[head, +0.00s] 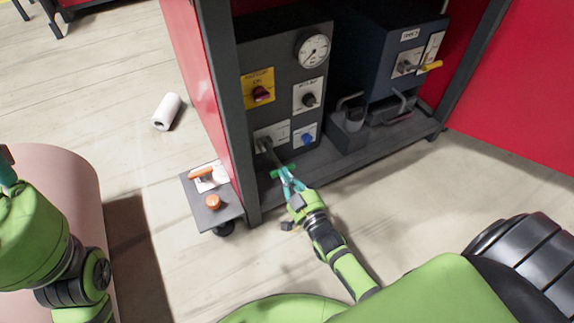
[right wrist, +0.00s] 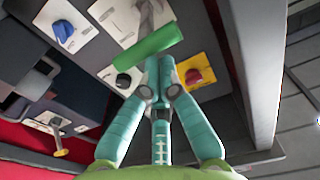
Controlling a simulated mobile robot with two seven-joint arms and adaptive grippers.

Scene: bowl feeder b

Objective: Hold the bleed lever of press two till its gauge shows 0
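A lever (head: 264,144) with a metal shank and a green grip (head: 283,172) sticks out low from the dark grey panel. The green grip also shows in the right wrist view (right wrist: 148,52). My right gripper (head: 288,178) has its teal fingers brought together, with the tips at the green grip. The grip lies across the tips rather than clearly between them; I cannot tell how hard they touch. A round white gauge (head: 312,50) sits at the panel's upper right; its reading is too small to tell. My left gripper (head: 7,170) shows only partly at the left edge.
The panel carries a red switch (head: 261,93), a black knob (head: 309,99) and a blue knob (head: 306,138). A blue machine (head: 387,70) with a yellow-handled lever (head: 430,66) stands right. A small side shelf (head: 225,213) and a white roll (head: 167,111) are left.

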